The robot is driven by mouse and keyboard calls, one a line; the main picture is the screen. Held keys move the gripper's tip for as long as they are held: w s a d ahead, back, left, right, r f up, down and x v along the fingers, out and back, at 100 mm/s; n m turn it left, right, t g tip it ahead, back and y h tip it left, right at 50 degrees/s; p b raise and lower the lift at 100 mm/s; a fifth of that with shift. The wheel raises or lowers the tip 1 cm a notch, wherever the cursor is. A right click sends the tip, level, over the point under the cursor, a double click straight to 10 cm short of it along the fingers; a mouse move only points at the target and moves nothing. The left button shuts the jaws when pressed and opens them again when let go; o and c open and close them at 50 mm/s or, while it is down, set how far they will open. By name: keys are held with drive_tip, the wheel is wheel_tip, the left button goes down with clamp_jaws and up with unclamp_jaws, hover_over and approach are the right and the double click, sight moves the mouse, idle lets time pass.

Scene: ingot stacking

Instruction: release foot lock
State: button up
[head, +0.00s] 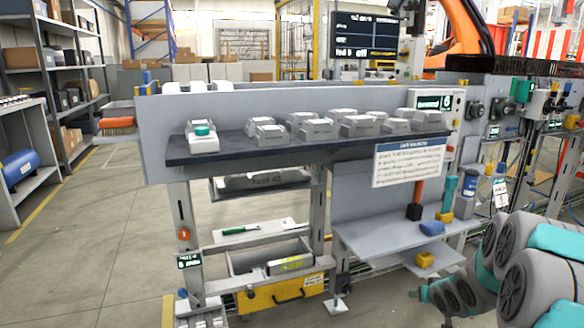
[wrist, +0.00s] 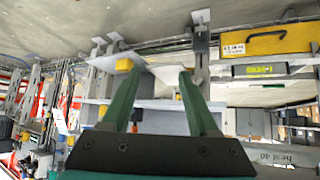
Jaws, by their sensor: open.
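My gripper (wrist: 158,72) is open and empty in the wrist view, its two green fingers spread apart. In the head view my arm is at the lower right, and the gripper there is small and partly hidden by the arm. I cannot pick out the foot lock with certainty. A grey foot plate (head: 337,305) stands on the floor below the bench, and a grey ribbed block (head: 200,312) sits at the base of the bench's left post. Nothing touches the fingers.
Several grey ingots (head: 362,125) stand on the dark shelf (head: 240,151). A yellow drawer (head: 285,293) is low on the bench; it also shows in the wrist view (wrist: 268,43). A grey side table (head: 385,243) juts out near my arm. The left floor is clear.

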drive_tip(key=s+a+r+g, duration=0.3)
drive_tip(key=s+a, duration=0.4)
drive_tip(key=s, duration=0.7)
drive_tip(key=s+a+r+n+g, duration=0.1)
drive_tip(key=s+a+r+g, duration=0.2)
drive_tip(key=s+a, duration=0.4)
drive_tip(key=s+a+r+g+y, duration=0.1)
drive_tip(key=s+a+r+g, duration=0.3)
drive_tip(key=s, duration=1.8)
drive_tip(key=a+g, duration=0.1)
drive_tip(key=a, duration=0.2)
drive_tip(key=shift+s+a, duration=0.2)
